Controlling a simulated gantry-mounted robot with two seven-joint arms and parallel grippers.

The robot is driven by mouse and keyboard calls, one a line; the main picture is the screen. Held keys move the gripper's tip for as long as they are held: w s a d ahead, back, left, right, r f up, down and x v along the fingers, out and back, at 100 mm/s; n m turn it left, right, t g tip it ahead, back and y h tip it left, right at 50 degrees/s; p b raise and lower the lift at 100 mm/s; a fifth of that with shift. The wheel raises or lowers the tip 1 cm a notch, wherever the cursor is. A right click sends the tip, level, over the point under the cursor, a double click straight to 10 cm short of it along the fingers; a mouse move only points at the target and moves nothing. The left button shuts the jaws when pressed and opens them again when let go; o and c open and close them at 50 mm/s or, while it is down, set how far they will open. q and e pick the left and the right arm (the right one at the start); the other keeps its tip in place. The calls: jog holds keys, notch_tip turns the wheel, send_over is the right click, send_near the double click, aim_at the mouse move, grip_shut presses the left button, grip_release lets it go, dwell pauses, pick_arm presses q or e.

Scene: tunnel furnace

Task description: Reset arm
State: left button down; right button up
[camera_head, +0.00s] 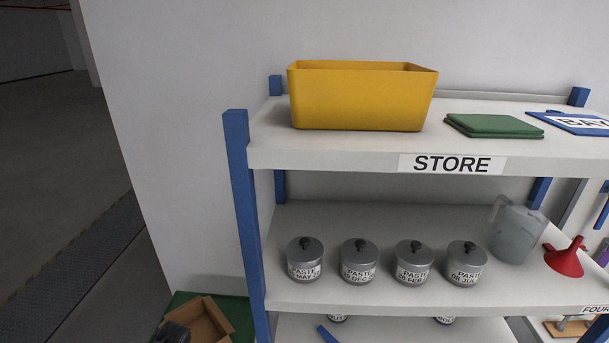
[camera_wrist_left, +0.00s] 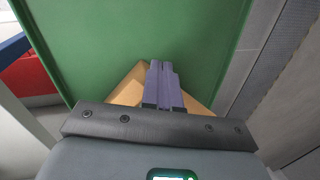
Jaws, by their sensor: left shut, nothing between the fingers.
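My left gripper (camera_wrist_left: 161,68) shows in the left wrist view with its two fingers together and nothing between them. It is over a brown cardboard box (camera_wrist_left: 128,90), most of which is hidden behind the fingers and the wrist. A green surface (camera_wrist_left: 150,30) spreads around and beyond the box. In the head view the open cardboard box (camera_head: 207,322) is at the bottom, left of the shelf rack, with a dark part of my left arm at its left side. My right gripper is in neither view.
A white shelf rack with blue posts (camera_head: 240,180) stands right of the box. Its top shelf holds a yellow bin (camera_head: 355,100) and folded green cloth (camera_head: 492,126). Below are several lidded pots, a grey jug (camera_head: 517,235) and a red funnel (camera_head: 565,262). Open floor lies left.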

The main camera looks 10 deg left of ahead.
pick_arm(q)
jog(key=s+d+m+t+h+b, duration=0.2)
jog(key=s+d+t+b, duration=0.15)
jog(key=s+d, duration=1.45)
jog(key=s+d+r+h+b, duration=0.1)
jog(key=s+d+r+b, duration=0.1)
jog(key=s+d+r, duration=0.4)
jog(key=w+p+v, duration=0.2)
jog(key=p+v, duration=0.9)
jog(key=w+r+p+v, duration=0.1)
jog(key=w+p+v, duration=0.2)
jog(key=p+v, duration=0.8)
jog(key=shift+a+r+p, duration=0.15)
jog(key=shift+r+p, duration=0.1)
jog(key=shift+p, duration=0.15)
jog(key=shift+s, duration=0.1)
